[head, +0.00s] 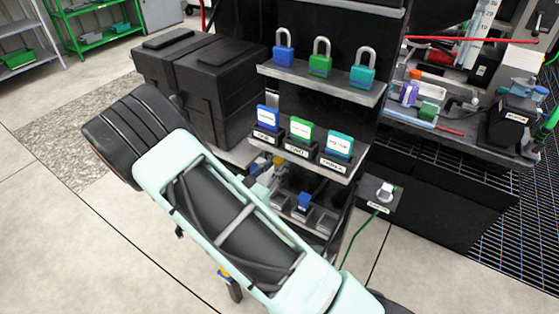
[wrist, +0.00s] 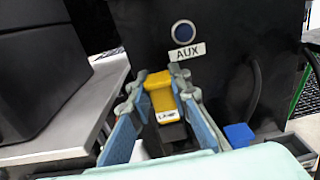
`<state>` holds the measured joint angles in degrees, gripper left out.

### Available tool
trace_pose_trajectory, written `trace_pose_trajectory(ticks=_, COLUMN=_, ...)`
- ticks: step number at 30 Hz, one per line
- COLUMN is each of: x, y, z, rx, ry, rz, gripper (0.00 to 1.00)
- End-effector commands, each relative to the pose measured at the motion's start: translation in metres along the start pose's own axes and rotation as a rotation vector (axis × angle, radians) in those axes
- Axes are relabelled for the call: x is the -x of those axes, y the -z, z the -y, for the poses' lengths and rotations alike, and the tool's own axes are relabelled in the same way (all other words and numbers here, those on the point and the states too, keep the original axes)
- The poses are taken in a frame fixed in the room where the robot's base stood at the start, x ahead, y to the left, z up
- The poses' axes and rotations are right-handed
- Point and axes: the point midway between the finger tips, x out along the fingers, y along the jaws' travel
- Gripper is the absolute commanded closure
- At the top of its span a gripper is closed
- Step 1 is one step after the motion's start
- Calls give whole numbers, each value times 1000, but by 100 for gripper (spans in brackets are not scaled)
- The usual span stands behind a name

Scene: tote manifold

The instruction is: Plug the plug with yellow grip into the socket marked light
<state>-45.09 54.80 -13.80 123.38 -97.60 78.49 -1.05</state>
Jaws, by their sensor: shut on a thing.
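The plug with yellow grip (wrist: 158,92) is held between the two fingers of my gripper (wrist: 157,84) in the wrist view. It has a small white label with dark text that I cannot read surely. In the head view my gripper (head: 264,178) is low in front of the black stand, mostly hidden by my arm. Beyond the plug, apart from it, a round socket with a blue centre (wrist: 182,34) sits on a dark panel above a label reading AUX (wrist: 187,52). I can make out no socket marked light.
A blue plug (head: 303,201) sits in a grey rack, right of my gripper. Shelves above hold three padlocks (head: 320,60) and three labelled coloured blocks (head: 300,132). Black cases (head: 205,85) stand at the left.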

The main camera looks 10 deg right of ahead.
Motion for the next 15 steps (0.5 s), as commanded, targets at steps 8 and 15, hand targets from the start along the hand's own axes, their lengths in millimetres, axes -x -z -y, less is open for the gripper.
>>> trace_pose_trajectory(ticks=8, x=0, y=23, z=0, rx=0, ry=0, rz=0, gripper=100)
trace_pose_trajectory(ticks=15, x=0, y=40, z=0, rx=0, ry=0, rz=0, gripper=100)
